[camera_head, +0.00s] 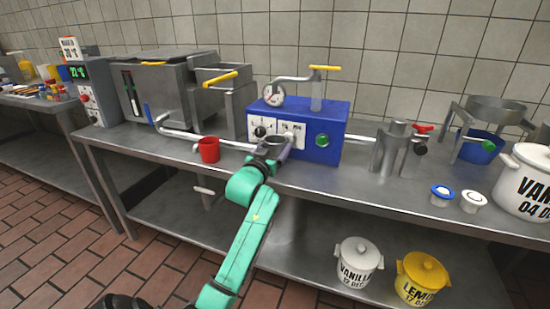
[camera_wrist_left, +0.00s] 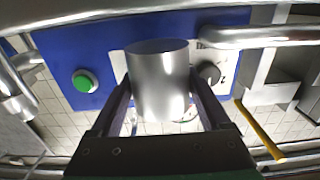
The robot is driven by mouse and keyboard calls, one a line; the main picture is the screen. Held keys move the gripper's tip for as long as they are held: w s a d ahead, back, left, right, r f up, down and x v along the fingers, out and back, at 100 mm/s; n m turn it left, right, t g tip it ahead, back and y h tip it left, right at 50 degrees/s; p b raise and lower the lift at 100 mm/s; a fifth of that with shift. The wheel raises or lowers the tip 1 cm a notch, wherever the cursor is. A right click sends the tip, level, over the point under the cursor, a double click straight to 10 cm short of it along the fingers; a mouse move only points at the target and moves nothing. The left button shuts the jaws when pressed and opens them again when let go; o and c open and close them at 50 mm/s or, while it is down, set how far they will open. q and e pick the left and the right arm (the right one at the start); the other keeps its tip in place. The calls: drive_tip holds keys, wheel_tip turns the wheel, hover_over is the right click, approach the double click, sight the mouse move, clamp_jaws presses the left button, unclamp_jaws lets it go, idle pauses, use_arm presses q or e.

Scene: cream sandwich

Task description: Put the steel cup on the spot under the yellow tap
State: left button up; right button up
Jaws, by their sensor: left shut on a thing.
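The steel cup (camera_head: 276,139) is in front of the blue machine in the head view. It also shows large in the left wrist view (camera_wrist_left: 160,85), between the two dark fingers. My left gripper (camera_head: 270,150) is shut on the cup and holds it close to the machine's front; I cannot tell whether the cup touches the bench. A yellow tap handle (camera_head: 325,68) tops the steel post on the blue machine (camera_head: 315,142). Another yellow handle (camera_head: 220,78) is on the steel unit further left. The spot under the tap cannot be made out. My right gripper is not in view.
A steel valve (camera_head: 392,150) with a red handle stands right of the machine. Blue and white lids (camera_head: 442,194) lie on the bench further right.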

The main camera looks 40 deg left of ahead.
use_arm(q)
wheel_tip(320, 180, down, 2)
drive_tip(key=shift+f, duration=0.35)
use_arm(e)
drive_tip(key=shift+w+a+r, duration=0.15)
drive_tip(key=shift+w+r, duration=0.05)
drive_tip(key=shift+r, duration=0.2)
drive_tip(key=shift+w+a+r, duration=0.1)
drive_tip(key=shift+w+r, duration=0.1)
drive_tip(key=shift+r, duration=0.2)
use_arm(q)
drive_tip(key=shift+s+f, duration=0.1)
drive_tip(key=o, duration=1.2)
